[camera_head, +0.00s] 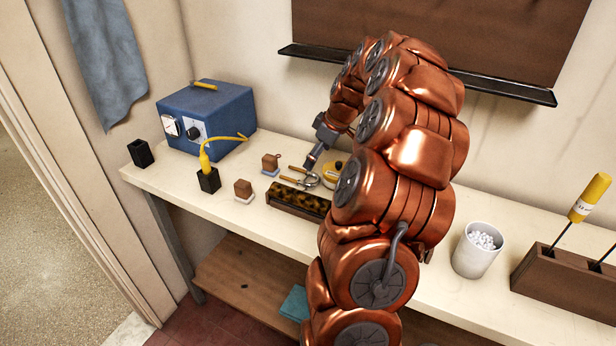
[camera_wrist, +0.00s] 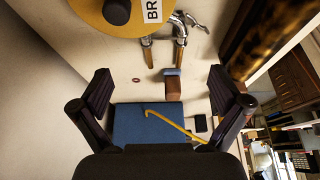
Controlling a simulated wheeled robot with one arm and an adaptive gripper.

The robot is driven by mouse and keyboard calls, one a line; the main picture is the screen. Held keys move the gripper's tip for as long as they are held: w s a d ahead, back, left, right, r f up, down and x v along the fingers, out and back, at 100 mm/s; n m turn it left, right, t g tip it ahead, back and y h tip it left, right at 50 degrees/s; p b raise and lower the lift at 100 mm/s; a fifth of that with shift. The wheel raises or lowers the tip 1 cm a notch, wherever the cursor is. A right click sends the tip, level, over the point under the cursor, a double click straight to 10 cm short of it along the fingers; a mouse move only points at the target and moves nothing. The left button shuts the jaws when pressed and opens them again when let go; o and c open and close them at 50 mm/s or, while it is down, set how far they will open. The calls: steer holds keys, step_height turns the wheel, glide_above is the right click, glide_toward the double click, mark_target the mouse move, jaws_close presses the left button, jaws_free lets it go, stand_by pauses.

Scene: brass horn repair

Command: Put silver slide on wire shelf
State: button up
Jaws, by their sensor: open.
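The silver slide (camera_head: 301,180) is a small U-shaped piece with brass-coloured tube ends, lying on the cream workbench (camera_head: 150,180). In the wrist view the slide (camera_wrist: 180,42) is near the top, its tubes pointing down the picture. My gripper (camera_head: 311,165) is over the bench, close to the slide. In the wrist view my gripper (camera_wrist: 160,88) has its two fingers wide apart with nothing held between them. The slide appears beyond the fingertips, not between them. I cannot make out a wire shelf with certainty in either view.
A yellow tin (camera_wrist: 110,12) and a tortoiseshell-patterned box (camera_head: 298,200) are close to the slide. Small brown blocks (camera_head: 243,188), a blue machine (camera_head: 207,118) and a yellow-handled tool (camera_head: 206,163) stand to the left. A white cup (camera_head: 478,250) stands right of my arm.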

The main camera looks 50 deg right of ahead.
mark_target(304, 180)
steer(key=shift+a+p+x, duration=0.1)
steer(key=shift+p+x, duration=0.45)
steer(key=shift+x, duration=1.25)
steer(key=shift+a+p+x, duration=0.15)
steer(key=shift+p+x, duration=0.35)
steer(key=shift+x, duration=1.3)
steer(key=shift+s, duration=0.2)
steer(key=c, duration=1.4)
